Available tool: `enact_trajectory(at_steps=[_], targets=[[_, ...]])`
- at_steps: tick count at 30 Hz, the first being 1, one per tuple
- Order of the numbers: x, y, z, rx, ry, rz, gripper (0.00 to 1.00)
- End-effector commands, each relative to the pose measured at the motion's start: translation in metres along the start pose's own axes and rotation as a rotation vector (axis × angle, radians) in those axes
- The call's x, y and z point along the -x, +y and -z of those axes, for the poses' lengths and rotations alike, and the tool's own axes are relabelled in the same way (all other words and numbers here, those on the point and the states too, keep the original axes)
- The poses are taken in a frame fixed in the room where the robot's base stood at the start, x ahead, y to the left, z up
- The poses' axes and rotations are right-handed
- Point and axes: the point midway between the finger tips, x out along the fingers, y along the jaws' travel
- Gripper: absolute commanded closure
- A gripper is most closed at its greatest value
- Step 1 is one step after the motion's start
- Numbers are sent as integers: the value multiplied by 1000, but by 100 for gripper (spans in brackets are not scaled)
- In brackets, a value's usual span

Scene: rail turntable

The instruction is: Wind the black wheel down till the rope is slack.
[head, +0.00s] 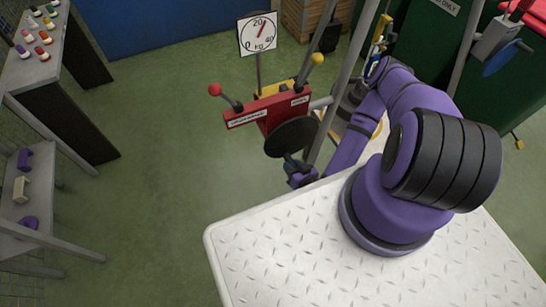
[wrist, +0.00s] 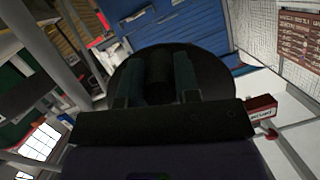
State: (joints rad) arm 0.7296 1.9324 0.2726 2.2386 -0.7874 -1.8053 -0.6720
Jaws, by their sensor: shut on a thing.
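The black wheel (head: 290,138) is a dark disc on the front of a red control box (head: 275,110). My gripper (head: 289,162) reaches up to the wheel's lower edge. In the wrist view the wheel (wrist: 214,72) fills the middle, and my two fingers (wrist: 158,85) stand either side of a dark, upright handle (wrist: 158,70) on it. My gripper is shut on that handle. A white dial (head: 260,34) marked 0, 20, 40 and kg stands above the box, its red needle near 20. I cannot make out the rope.
A grey post rises just right of the box. Shelves with small parts (head: 35,50) stand at the left. Green floor (head: 150,190) is clear between.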

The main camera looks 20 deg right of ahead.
Motion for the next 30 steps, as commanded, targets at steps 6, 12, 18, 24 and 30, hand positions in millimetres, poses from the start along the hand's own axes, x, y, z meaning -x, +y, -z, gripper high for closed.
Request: enact_trajectory(at_steps=[6, 12, 18, 24, 30], targets=[[1, 8, 0, 79, -5, -25, 100], [2, 14, 1, 152, -10, -48, 100], [2, 18, 1, 189, -11, -61, 100], [2, 18, 1, 190, -11, -61, 100], [2, 20, 2, 212, -13, -68, 100]])
